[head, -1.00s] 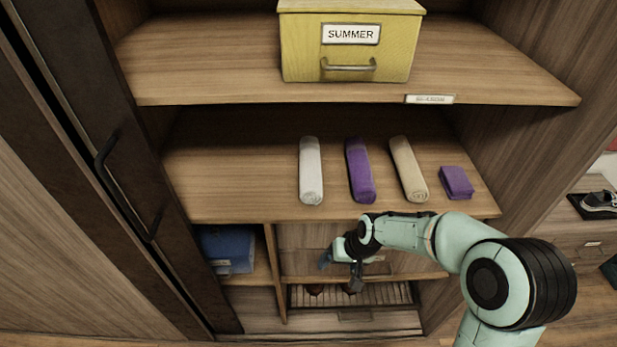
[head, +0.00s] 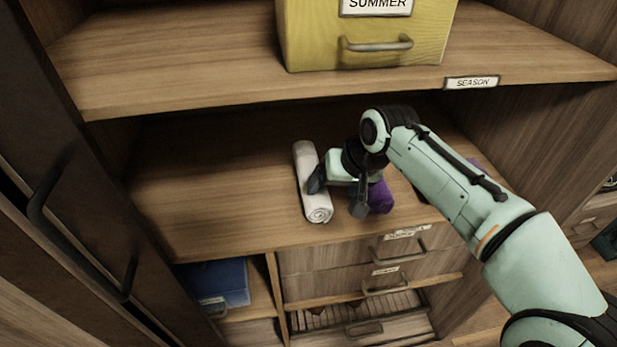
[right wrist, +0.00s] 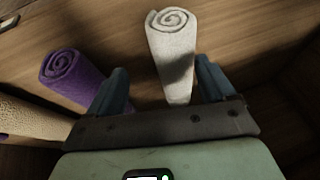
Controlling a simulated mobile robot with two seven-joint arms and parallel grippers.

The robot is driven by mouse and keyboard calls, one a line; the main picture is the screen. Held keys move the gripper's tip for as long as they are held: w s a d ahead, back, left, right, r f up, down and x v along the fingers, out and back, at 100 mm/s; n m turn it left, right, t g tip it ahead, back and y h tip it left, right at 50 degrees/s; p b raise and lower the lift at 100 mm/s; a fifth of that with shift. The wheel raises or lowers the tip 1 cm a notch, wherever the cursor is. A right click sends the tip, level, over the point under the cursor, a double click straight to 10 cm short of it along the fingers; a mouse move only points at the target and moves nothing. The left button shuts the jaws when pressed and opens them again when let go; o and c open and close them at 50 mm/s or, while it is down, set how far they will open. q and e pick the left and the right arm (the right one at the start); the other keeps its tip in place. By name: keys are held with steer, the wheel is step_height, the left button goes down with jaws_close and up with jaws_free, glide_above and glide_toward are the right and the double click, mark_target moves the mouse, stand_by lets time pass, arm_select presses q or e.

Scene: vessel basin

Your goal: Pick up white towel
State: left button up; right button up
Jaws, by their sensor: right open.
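The white towel (head: 309,178) is rolled up and lies lengthwise on the middle shelf in the head view, its spiral end toward the front edge. In the right wrist view the white towel (right wrist: 172,52) lies ahead of the fingers, and its near end reaches between them in the picture. My right gripper (head: 338,196) is over the shelf just right of the towel in the head view. It is open and empty, with its two dark fingers apart (right wrist: 160,88). Whether a finger touches the towel is unclear. My left gripper is not in view.
A purple rolled towel (head: 380,196) lies right of the white one, partly hidden by my right gripper. A beige roll (right wrist: 30,118) shows in the wrist view. The shelf above holds a yellow SUMMER box (head: 365,35). The shelf left of the white towel is clear.

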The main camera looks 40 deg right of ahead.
steer(key=w, duration=0.4)
steer(key=b+x, duration=0.1)
steer(key=x, duration=0.4)
steer(key=shift+w+b, duration=0.2)
steer(key=shift+b, duration=0.1)
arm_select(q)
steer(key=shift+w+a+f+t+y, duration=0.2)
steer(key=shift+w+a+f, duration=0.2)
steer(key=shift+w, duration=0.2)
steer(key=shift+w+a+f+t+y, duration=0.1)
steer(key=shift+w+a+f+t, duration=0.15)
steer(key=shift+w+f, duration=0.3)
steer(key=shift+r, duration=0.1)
arm_select(e)
steer(key=c, duration=0.8)
